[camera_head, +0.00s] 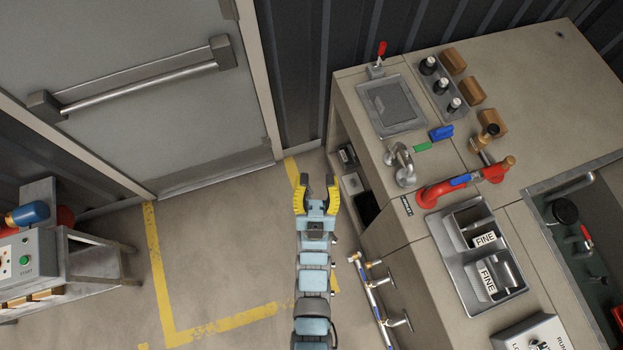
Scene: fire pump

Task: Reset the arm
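My gripper (316,190) is at the end of my blue-grey arm, which reaches up from the bottom middle of the head view. Its two yellow-and-black fingers are spread apart with nothing between them. It is over the floor, left of the beige workbench (550,85) and right of the grey door (150,90). It appears apart from both.
The bench holds a red pipe fitting (463,184), a metal tap (403,165), a grey tray (450,258) and several wooden blocks. Pipes with handles (378,300) stick out from its side, close to my arm. A control box (25,262) stands at left. The floor between is clear.

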